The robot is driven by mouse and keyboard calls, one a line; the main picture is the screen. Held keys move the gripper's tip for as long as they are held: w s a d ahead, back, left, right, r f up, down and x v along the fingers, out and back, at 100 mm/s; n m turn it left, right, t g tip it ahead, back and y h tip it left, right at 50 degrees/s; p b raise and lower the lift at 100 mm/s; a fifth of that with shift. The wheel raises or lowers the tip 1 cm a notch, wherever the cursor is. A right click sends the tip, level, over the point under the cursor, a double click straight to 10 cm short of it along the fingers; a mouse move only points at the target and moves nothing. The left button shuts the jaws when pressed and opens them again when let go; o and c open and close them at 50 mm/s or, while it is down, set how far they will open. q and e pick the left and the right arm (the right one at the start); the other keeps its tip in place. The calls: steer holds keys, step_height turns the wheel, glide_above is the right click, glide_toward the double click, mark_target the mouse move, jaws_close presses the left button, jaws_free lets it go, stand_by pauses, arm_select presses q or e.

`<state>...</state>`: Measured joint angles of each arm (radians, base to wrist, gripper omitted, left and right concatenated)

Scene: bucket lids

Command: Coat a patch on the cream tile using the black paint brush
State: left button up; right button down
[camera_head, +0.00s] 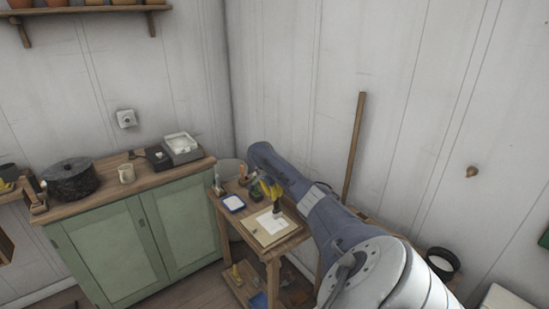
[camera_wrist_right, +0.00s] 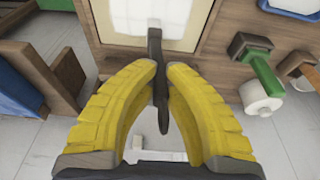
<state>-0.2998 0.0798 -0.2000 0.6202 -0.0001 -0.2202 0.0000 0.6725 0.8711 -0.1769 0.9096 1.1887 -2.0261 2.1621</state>
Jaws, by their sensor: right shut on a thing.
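My right gripper (camera_head: 270,188), with yellow fingers, is above the small wooden table in the head view. It is shut on the black paint brush (camera_wrist_right: 155,60), whose dark handle stands between the fingers in the right wrist view. The brush's dark lower part (camera_head: 277,208) shows over the cream tile (camera_head: 262,234) in the head view. The tile lies on the tabletop, with a paler area in its middle. Its edge also shows in the right wrist view (camera_wrist_right: 190,44). I cannot tell whether the bristles touch the tile. My left gripper is not in view.
A blue-rimmed white tray (camera_head: 233,203) lies left of the tile on the small table (camera_head: 272,254). A wooden pole (camera_head: 354,148) leans on the wall behind my arm.

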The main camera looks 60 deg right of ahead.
steer(key=shift+w+d, duration=0.25)
steer(key=shift+w, duration=0.5)
steer(key=shift+w+d, duration=0.2)
steer(key=shift+w, duration=0.55)
steer(key=shift+w+d, duration=0.25)
steer(key=shift+w, duration=0.5)
steer(key=shift+s+a, duration=0.3)
steer(key=shift+s, duration=0.55)
steer(key=shift+s+a, duration=0.3)
steer(key=shift+s, duration=0.55)
steer(key=shift+s, duration=0.1)
steer(key=shift+s+a, duration=0.3)
steer(key=shift+s, duration=0.5)
steer(key=shift+s+a, duration=0.25)
steer(key=shift+s, duration=0.6)
steer(key=shift+s+a, duration=0.3)
steer(key=shift+s, duration=0.6)
